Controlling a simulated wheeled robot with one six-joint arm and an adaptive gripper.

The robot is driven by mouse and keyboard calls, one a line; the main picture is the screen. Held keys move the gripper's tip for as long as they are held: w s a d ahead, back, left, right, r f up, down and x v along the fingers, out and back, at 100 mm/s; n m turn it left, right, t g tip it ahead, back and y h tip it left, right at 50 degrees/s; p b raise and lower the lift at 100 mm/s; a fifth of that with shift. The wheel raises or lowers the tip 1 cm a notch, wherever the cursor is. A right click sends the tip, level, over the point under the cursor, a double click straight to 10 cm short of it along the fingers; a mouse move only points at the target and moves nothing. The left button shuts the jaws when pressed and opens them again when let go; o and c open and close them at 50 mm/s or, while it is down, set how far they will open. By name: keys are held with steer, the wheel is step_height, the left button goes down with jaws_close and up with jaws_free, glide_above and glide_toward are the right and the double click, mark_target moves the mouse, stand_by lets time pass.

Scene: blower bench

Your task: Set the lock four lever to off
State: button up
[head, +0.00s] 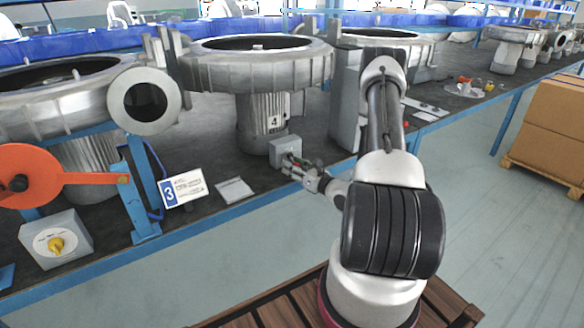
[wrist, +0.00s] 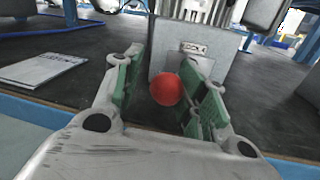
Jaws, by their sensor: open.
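A red ball knob (wrist: 166,89) shows in the wrist view in front of a grey box. The box (wrist: 225,50) has a small plate on its face whose lettering looks like "LOCK" and a character I cannot read surely. In the head view the box (head: 286,147) sits on the bench below the blower marked 4 (head: 262,122). My gripper (wrist: 165,95) is open, with one green-padded finger on each side of the knob. I cannot tell whether either finger touches it. The lever's shaft is hidden behind the knob, and the head view does not show the knob clearly.
A white printed card (wrist: 43,70) lies left of my gripper. The blue bench edge (head: 230,208) runs in front. To the left stand a sign marked 3 (head: 183,187), an orange disc lever (head: 25,177) and a grey box with a yellow knob (head: 56,243).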

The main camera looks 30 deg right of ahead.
steer(key=v, duration=1.1)
steer(key=shift+s, duration=0.35)
steer(key=shift+f, duration=0.15)
